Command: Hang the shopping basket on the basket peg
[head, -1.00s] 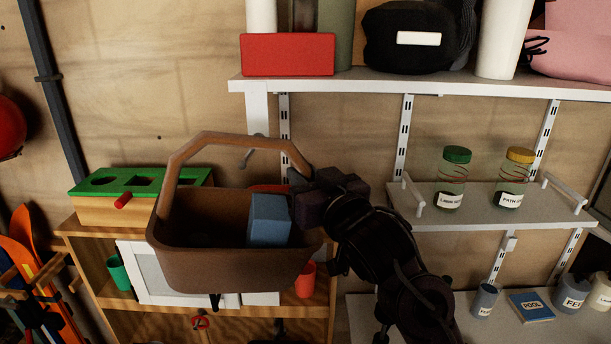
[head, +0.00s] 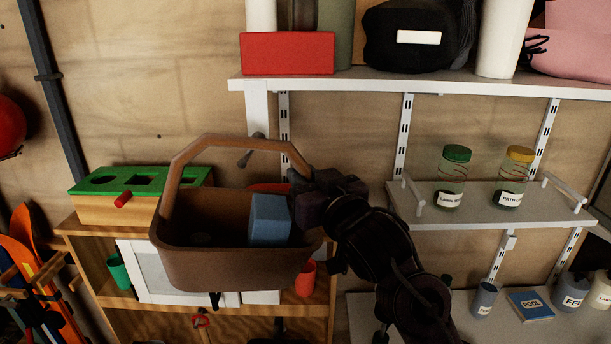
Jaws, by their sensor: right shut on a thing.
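The brown shopping basket (head: 225,265) hangs in the air in front of the wooden shelf unit, roughly upright, with a blue box (head: 269,219) inside. My right gripper (head: 308,190) is shut on the right side of the basket's handle; its fingertips are partly hidden by the gripper body. I cannot tell how far the handle is from the peg in depth. My left gripper is not in view.
A white shelf (head: 430,90) with a red box (head: 287,54) is above. A lower shelf (head: 480,210) with two jars stands right of my arm. A green-topped wooden shape box (head: 120,190) sits left, behind the basket.

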